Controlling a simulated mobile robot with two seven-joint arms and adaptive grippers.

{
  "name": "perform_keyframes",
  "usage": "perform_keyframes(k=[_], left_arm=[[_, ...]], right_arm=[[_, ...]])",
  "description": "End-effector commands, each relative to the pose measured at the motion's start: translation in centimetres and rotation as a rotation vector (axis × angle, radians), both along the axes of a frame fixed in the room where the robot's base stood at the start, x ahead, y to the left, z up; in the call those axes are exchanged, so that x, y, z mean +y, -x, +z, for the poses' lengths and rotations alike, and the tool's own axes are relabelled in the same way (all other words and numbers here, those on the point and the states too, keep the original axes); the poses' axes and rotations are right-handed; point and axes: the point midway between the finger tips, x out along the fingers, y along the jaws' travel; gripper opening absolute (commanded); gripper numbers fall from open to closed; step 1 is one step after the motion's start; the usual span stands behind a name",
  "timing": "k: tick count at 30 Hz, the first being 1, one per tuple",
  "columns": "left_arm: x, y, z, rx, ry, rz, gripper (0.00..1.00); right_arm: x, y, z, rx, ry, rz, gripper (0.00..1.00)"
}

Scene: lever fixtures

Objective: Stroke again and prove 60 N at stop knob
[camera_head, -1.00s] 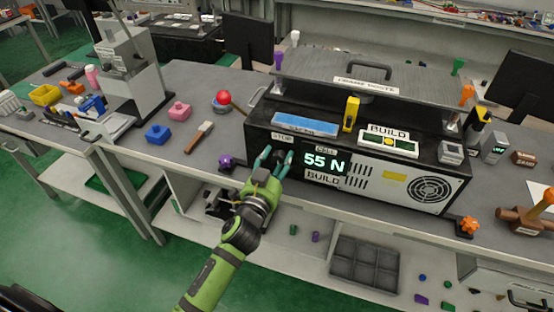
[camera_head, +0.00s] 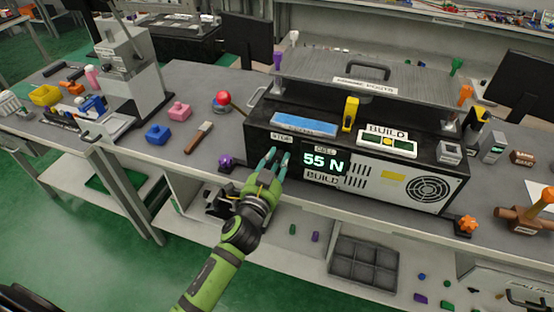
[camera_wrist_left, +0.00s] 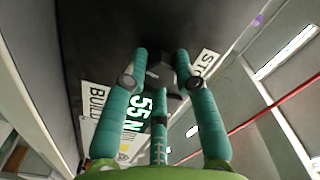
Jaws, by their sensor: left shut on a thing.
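My left gripper (camera_head: 277,157) is at the front face of the black fixture (camera_head: 255,138), just below the STOP label (camera_head: 282,138). In the left wrist view its teal fingers are shut around a dark grey stop knob (camera_wrist_left: 163,72), partly hidden by the fingers. The cell display (camera_head: 323,161) beside it reads 55 N, with a BUILD label (camera_head: 322,178) under it. A lever with a red ball (camera_head: 223,98) stands at the fixture's left end. My right gripper is not in view.
A purple knob (camera_head: 225,161) sits at the bench edge left of my gripper. A blue block (camera_head: 158,134), a pink block (camera_head: 179,111) and a wood-handled tool (camera_head: 199,137) lie further left. An orange knob (camera_head: 467,225) is at the right edge.

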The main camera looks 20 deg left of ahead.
Motion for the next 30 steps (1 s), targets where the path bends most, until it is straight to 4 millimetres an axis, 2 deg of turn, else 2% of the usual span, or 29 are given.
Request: perform_keyframes(k=[6, 15, 30], left_arm=[[0.3, 0.06, -0.41, 0.006, -0.152, 0.007, 0.0], [0.39, 0.05, -0.48, 0.004, -0.286, 0.008, 0.0], [0.44, 0.06, -0.55, 0.004, -0.319, 0.008, 0.0]], right_arm=[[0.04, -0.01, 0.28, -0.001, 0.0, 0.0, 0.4], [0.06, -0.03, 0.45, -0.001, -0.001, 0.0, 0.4], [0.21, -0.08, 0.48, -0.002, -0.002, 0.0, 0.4]])
